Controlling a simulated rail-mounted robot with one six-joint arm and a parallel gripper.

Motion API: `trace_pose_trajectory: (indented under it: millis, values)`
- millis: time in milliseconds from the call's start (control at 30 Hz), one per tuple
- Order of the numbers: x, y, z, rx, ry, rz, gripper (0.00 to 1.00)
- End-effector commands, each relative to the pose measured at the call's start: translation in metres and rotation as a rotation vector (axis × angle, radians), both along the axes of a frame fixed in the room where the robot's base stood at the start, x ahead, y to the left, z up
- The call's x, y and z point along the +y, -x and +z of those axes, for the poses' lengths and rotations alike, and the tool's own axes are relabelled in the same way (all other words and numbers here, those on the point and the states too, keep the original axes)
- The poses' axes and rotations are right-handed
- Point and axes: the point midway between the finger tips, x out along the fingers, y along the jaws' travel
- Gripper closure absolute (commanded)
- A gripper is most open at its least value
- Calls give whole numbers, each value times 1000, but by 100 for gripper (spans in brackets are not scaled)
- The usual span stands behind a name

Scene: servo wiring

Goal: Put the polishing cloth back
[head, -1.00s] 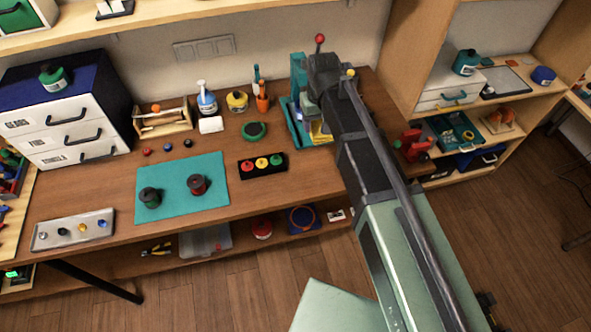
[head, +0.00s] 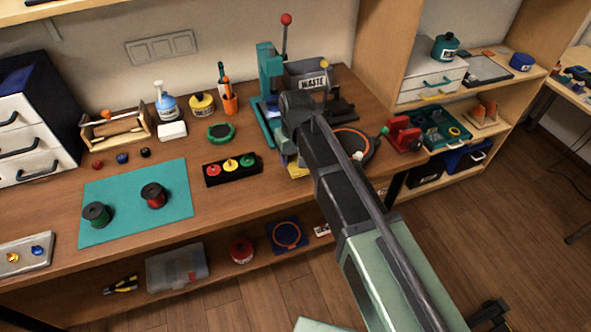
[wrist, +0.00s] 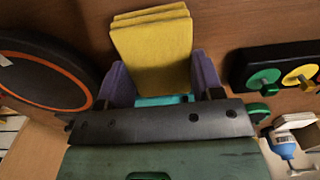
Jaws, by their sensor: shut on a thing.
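The yellow polishing cloth (wrist: 152,50) shows in the wrist view as a flat, folded or layered piece. My gripper (wrist: 163,84), with purple fingers on either side of it, is shut on the cloth. In the head view the cloth (head: 296,167) shows only in part beside my arm, over the bench right of the black block with three coloured knobs. My arm hides most of the gripper there. I cannot tell whether the cloth touches the bench.
A round black disc with an orange ring (head: 368,143) lies right of my gripper. The knob block (head: 232,168) is at left. A teal press (head: 270,75) and a grey WASTE bin (head: 313,80) stand behind. A teal mat (head: 130,218) holds two spools.

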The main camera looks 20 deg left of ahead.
Motion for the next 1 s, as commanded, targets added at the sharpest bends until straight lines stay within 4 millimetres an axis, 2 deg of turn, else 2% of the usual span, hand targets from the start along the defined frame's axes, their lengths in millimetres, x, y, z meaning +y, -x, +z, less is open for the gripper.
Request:
trace_pose_trajectory:
  millis: [33,100,300,467,500,633,867,1000]
  values:
    - [0,0,-23,0,0,0,58]
    - [0,0,-31,0,0,0,58]
    - [0,0,-25,0,0,0,58]
    - [0,0,-30,0,0,0,58]
    - [0,0,-29,0,0,0,35]
    - [0,0,-29,0,0,0,15]
    - [0,0,-29,0,0,0,14]
    - [0,0,-21,0,0,0,14]
